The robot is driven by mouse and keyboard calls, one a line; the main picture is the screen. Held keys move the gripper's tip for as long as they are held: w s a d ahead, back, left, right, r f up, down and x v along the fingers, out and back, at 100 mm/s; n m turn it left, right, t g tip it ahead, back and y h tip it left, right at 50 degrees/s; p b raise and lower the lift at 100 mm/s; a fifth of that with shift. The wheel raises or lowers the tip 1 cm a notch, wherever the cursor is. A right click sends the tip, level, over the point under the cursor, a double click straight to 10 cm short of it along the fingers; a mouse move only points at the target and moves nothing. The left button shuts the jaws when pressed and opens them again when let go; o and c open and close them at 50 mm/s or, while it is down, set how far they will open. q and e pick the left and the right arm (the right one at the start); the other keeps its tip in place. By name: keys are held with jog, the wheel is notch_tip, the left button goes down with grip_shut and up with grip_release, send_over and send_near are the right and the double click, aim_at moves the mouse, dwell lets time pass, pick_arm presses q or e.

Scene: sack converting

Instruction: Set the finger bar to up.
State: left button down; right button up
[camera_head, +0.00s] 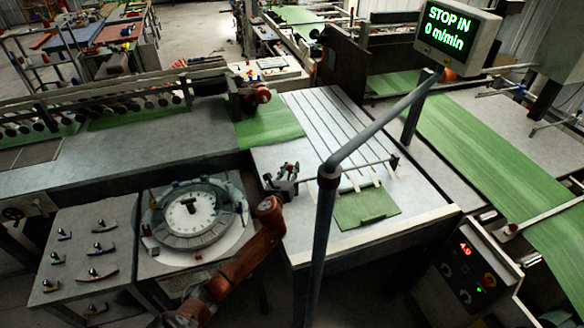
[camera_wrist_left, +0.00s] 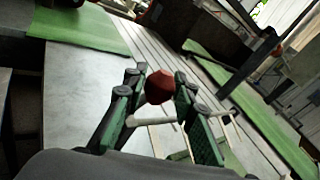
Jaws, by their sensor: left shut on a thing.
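The finger bar (camera_head: 335,173) is a thin rod across the grey table, with pale fingers reaching towards a green sack piece (camera_head: 366,208). Whether the fingers touch it cannot be told. My left gripper (camera_head: 283,176) is at the bar's left end. In the left wrist view its green-and-black fingers (camera_wrist_left: 160,88) are shut on a dark red knob (camera_wrist_left: 159,87). A pale rod (camera_wrist_left: 150,121) shows just below the knob, between the fingers. My right gripper is not in view.
A grey post (camera_head: 323,230) with a slanting arm stands in front of the table. A screen (camera_head: 457,30) reads "STOP IN 0 m/min". A round dial station (camera_head: 190,212) is at left, a control panel (camera_head: 468,270) at lower right. Green web (camera_head: 490,150) runs along the right.

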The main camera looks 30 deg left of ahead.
pick_arm(q)
jog(key=w+a+b, duration=0.1)
jog(key=w+a, duration=0.3)
jog(key=a, duration=0.2)
jog(key=shift+w+r, duration=0.2)
jog(key=shift+w, duration=0.2)
jog(key=shift+a+f+y, duration=0.1)
jog(key=shift+a+y, duration=0.1)
jog(key=shift+y, duration=0.1)
jog(key=c, duration=1.6)
grip_release()
jog(key=shift+s+a, duration=0.1)
jog(key=shift+s, duration=0.05)
jog(key=v, duration=1.2)
